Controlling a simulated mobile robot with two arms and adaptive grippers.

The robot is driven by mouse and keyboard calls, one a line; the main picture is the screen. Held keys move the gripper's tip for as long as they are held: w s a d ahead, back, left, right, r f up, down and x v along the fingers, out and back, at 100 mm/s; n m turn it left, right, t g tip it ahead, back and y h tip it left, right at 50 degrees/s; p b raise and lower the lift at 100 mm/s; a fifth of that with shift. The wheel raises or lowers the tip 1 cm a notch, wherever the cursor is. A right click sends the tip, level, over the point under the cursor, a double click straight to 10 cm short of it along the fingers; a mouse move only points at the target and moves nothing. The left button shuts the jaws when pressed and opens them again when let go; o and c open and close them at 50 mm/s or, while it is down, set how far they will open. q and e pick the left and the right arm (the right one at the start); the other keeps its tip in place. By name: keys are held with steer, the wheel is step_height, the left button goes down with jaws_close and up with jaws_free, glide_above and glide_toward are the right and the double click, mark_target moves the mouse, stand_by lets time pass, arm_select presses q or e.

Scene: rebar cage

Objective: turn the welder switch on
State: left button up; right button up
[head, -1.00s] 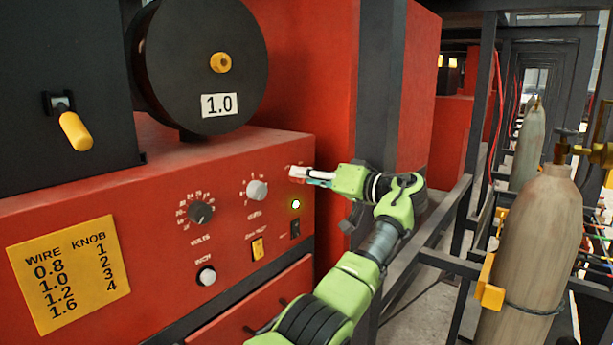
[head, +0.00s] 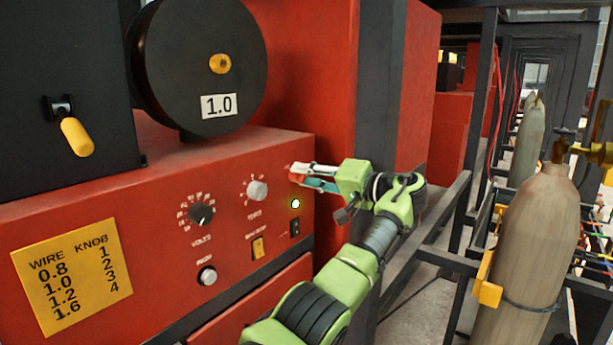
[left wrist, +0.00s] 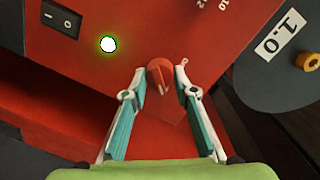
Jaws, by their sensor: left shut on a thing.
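The red welder box (head: 60,210) has a small red rotary knob (left wrist: 160,77) with a raised ridge, seen in the left wrist view. My left gripper (head: 296,174) is at the right end of the panel, shut on this knob, with one finger on each side of it. In the head view the fingers mostly hide the knob. A lit green lamp (head: 295,204) sits just below the gripper; it also shows in the left wrist view (left wrist: 108,44). A black rocker switch (head: 295,227) is under the lamp. My right gripper is not in view.
The panel also has a black dial (head: 201,215), a grey dial (head: 257,190), a yellow switch (head: 257,247) and a push button (head: 207,275). A wire reel (head: 180,60) stands above. Gas cylinders (head: 525,250) and dark frame bars are to the right.

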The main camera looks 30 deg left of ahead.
arm_select(q)
steer(key=shift+r, duration=0.15)
steer(key=o, duration=1.1)
steer(key=d, duration=1.2)
steer(key=shift+s+r, duration=0.3)
steer(key=shift+s, duration=0.1)
